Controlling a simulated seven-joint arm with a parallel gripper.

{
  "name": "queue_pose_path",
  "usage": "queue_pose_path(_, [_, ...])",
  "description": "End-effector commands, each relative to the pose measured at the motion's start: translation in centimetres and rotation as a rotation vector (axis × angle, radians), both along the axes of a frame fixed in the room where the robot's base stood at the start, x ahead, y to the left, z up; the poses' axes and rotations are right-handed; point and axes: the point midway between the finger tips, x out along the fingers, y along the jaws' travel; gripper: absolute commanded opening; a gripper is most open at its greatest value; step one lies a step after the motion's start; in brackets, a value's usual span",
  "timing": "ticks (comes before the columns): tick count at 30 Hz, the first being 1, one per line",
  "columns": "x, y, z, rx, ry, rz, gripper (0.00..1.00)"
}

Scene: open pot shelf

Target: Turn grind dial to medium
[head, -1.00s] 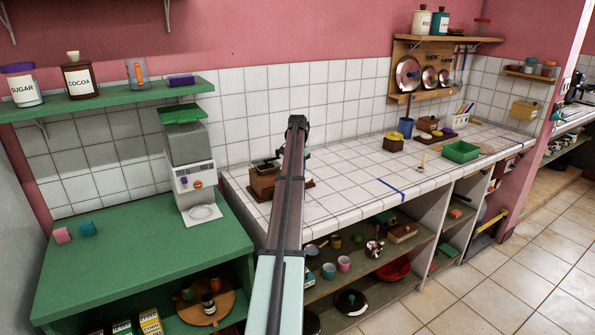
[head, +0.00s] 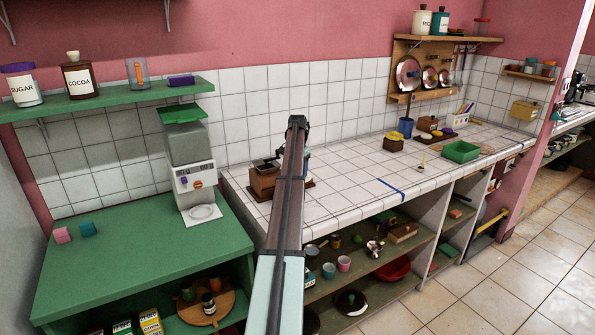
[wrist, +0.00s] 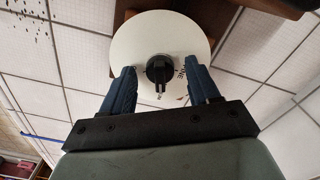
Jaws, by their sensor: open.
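The grind dial shows in the wrist view as a black knob (wrist: 160,69) in the middle of a round white plate (wrist: 150,32). Part of a printed word shows at the plate's right side; a small light mark lies below the knob. My gripper (wrist: 162,74) is open. Its two blue fingers stand left and right of the knob, over the plate, with a gap on each side. In the head view a brown wooden grinder (head: 263,184) stands on the white tiled counter, partly behind my arm. My gripper is mostly hidden there by my arm.
A grey machine with a green lid (head: 188,150) stands on the green cabinet (head: 130,255) at the left. Pink and teal cubes lie on the cabinet. The tiled counter (head: 350,175) is largely clear right of my arm. A green tray (head: 460,152) stands farther right.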

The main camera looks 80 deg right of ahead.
Motion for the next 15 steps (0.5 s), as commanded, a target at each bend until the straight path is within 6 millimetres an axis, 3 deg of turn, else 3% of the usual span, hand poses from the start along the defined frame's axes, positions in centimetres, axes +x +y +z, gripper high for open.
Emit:
queue_pose_path(8, [0.0,-0.1,1.4,-0.001,-0.001,0.000,0.61])
queue_pose_path(15, [0.0,-0.1,5.7,-0.002,0.000,0.000,0.61])
